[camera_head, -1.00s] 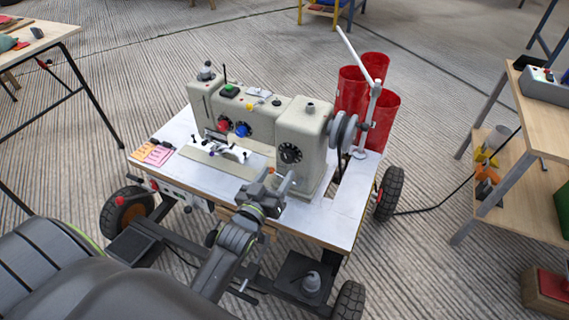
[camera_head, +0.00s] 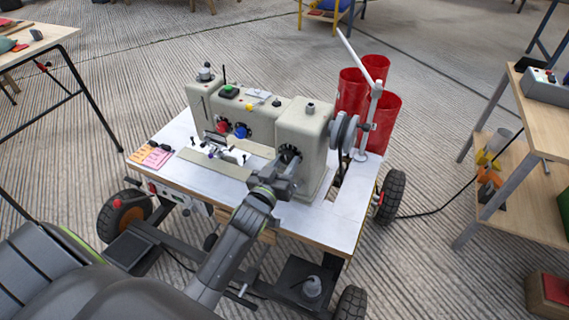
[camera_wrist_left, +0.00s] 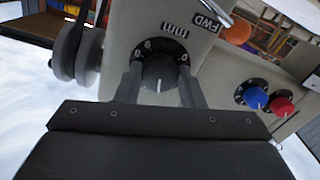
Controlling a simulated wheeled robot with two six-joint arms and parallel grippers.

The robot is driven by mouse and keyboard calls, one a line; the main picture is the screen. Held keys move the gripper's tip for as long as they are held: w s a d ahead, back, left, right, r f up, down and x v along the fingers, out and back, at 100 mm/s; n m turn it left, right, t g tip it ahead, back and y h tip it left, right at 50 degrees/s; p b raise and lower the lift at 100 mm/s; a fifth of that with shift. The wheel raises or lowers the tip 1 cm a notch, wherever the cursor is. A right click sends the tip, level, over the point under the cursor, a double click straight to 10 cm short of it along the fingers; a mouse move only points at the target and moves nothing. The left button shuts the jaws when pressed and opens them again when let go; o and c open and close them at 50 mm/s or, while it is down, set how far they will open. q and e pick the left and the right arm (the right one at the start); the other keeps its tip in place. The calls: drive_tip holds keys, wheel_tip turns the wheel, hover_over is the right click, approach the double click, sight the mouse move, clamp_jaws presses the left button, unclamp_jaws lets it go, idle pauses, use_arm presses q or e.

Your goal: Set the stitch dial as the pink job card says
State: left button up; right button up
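The grey sewing machine (camera_head: 305,135) stands on a wheeled white-topped table. Its black stitch dial (camera_wrist_left: 159,74) has white marks and a pointer line, near labels "mm" and "FWD". My left gripper (camera_head: 284,166) is at the machine's front, largely covering this dial in the head view. In the left wrist view, its open fingers (camera_wrist_left: 160,80) stand on either side of the dial's knob. I cannot tell whether they touch it. The pink job card (camera_head: 158,157) lies at the table's left end beside an orange card (camera_head: 140,153); its writing is too small to read. My right gripper is out of view.
A red knob (camera_head: 221,126) and a blue knob (camera_head: 241,131) sit left of the dial. A handwheel (camera_head: 345,132) and red cylinders (camera_head: 376,120) are at the right. The tabletop's front right (camera_head: 325,222) is clear.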

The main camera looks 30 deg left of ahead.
use_arm(q)
drive_tip(key=c, duration=0.3)
drive_tip(key=shift+c, duration=0.2)
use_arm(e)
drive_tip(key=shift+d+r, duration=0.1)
use_arm(q)
drive_tip(key=shift+r+m+p, duration=0.1)
drive_tip(key=shift+m+p, duration=0.25)
drive_tip(key=shift+m, duration=0.15)
drive_tip(key=shift+m+p, duration=0.35)
drive_tip(key=shift+m, duration=0.25)
drive_tip(key=shift+m+p, duration=0.4)
drive_tip(key=shift+m, duration=1.5)
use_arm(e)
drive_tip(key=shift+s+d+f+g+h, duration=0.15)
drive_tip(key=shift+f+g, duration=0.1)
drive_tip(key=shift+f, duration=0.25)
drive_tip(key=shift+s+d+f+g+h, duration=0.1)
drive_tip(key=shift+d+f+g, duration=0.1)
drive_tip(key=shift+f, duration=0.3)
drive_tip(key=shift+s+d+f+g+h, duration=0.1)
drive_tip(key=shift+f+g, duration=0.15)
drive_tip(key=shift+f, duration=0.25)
